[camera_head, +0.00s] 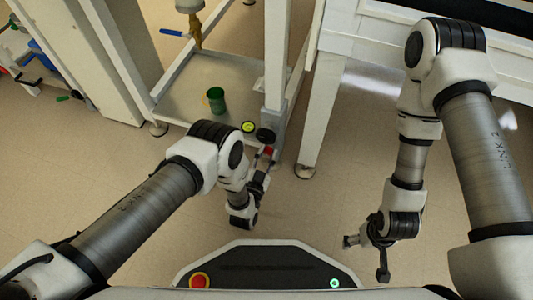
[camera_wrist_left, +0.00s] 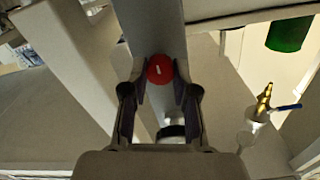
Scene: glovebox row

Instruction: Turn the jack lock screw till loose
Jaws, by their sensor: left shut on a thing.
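The jack lock screw shows as a round red knob with a small pale mark in the left wrist view (camera_wrist_left: 160,69). In the head view the red knob (camera_head: 268,150) sits low on the grey jack sleeve (camera_head: 272,122) of a white frame leg. My left gripper (camera_head: 265,157) is at the knob. In the left wrist view its fingers (camera_wrist_left: 160,92) stand on both sides of the knob, shut on it. The knob's threaded part is hidden. My right gripper (camera_head: 366,248) hangs over open floor at the right, away from the frame; its finger gap is unclear.
A green cup (camera_head: 216,100) and a yellow-green round item (camera_head: 248,127) are on the frame's lower shelf (camera_head: 185,95). A brass valve with a blue handle (camera_head: 172,33) hangs above. A white bench leg (camera_head: 318,125) stands right of the jack. Floor between my arms is clear.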

